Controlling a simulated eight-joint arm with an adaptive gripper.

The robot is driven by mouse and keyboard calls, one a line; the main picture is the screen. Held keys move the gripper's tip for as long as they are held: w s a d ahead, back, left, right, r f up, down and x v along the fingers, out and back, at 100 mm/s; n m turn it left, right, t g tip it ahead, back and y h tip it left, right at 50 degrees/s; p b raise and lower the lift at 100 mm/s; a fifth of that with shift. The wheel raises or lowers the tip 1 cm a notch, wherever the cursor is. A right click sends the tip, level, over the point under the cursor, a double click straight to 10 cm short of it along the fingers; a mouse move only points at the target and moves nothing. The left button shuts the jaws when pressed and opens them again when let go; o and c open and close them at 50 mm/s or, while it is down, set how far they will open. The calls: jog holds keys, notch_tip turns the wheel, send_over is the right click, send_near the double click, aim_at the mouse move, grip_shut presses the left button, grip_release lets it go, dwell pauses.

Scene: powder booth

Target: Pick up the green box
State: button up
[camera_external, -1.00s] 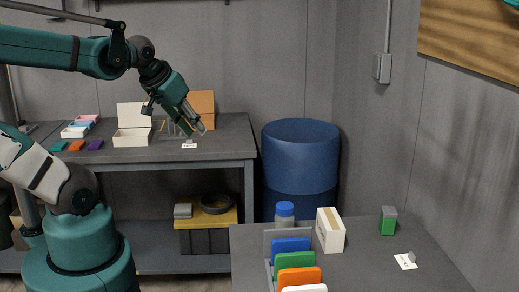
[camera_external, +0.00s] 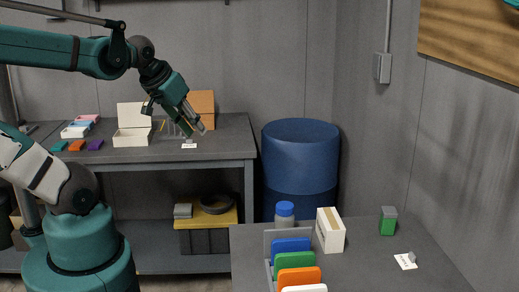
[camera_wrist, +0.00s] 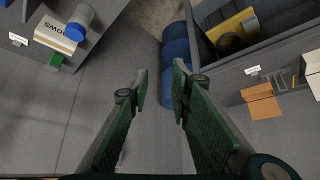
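A small green box (camera_external: 388,222) with a grey top stands near the back of the front right table, right of a white carton. My gripper (camera_external: 197,127) is raised in front of the back left bench, far left of the green box. In the wrist view my gripper (camera_wrist: 160,78) is open, with its two green pads apart and nothing between them.
The front right table (camera_external: 420,275) also holds the white carton (camera_external: 330,232), a blue-capped bottle (camera_external: 284,214), a rack with coloured panels (camera_external: 294,261) and a small card (camera_external: 405,261). A blue drum (camera_external: 300,160) stands between the tables. Open boxes (camera_external: 132,130) sit on the bench.

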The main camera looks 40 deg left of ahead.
jog(key=o, duration=0.9)
jog(key=shift+w+d, duration=0.1)
jog(key=w+d+m+h+b, duration=0.2)
jog(key=w+d+m, duration=0.1)
jog(key=w+d, duration=0.7)
jog(key=m+g+h+b, duration=0.3)
jog(key=m+g+b, duration=0.15)
jog(key=m, duration=0.35)
send_near(384, 210)
jog(key=shift+t, duration=0.45)
jog(key=x, duration=0.5)
jog(key=shift+f, duration=0.45)
jog(key=shift+d+f, duration=0.15)
